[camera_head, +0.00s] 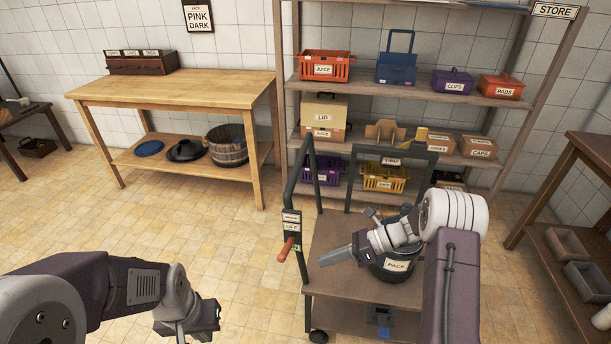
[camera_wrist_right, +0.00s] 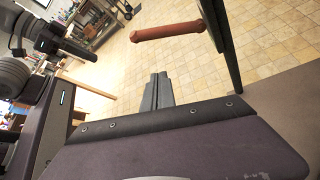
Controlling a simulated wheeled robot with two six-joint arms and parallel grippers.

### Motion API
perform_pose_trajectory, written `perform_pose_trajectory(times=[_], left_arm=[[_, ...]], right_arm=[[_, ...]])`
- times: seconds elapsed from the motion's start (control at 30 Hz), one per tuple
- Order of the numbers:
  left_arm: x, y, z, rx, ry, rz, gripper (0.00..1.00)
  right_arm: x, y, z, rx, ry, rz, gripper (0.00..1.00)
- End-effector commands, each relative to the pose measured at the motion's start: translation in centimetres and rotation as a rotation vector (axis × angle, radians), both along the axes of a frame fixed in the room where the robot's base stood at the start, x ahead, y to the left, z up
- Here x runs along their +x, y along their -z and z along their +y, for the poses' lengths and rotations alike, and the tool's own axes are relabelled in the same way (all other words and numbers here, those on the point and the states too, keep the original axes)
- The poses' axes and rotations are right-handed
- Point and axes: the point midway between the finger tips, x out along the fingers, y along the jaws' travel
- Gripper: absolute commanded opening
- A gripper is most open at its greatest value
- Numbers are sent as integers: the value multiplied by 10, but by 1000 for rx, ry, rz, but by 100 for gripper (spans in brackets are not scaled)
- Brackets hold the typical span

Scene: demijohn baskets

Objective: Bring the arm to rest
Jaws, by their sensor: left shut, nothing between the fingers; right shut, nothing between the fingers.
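My right arm reaches in from the lower right in the head view. Its gripper (camera_head: 337,257) is shut and empty above the cart's top board (camera_head: 335,230). In the right wrist view the two grey fingers (camera_wrist_right: 158,92) are together with nothing between them, and bare floor shows beyond. A dark pot labelled PACK (camera_head: 397,265) stands on the cart, partly hidden behind my right wrist. My left arm comes in from the left, with its gripper (camera_head: 205,322) low at the bottom of the view; its fingertips are cut off or hard to make out.
The cart's dark frame (camera_head: 307,170) and red-brown handle (camera_head: 286,250) stand close to my right gripper; the handle also shows in the right wrist view (camera_wrist_right: 167,32). A wooden table (camera_head: 175,87) and a stocked shelf (camera_head: 400,91) stand behind. Open floor lies left of the cart.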

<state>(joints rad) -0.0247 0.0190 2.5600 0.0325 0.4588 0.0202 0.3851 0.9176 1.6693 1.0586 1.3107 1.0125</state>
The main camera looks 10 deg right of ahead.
Motion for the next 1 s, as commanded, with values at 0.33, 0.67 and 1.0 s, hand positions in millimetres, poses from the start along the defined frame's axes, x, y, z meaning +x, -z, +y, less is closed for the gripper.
perform_pose_trajectory(times=[0.33, 0.67, 1.0], left_arm=[[0, -46, 0, 0, 0, 0, 0], [0, -70, 0, 0, 0, 0, 0], [0, -68, 0, 0, 0, 0, 0]], right_arm=[[-56, -122, 67, -184, -319, -194, 0], [-186, -96, -24, -779, -1381, -862, 0], [-169, -80, -52, -824, -1826, -1145, 0]])
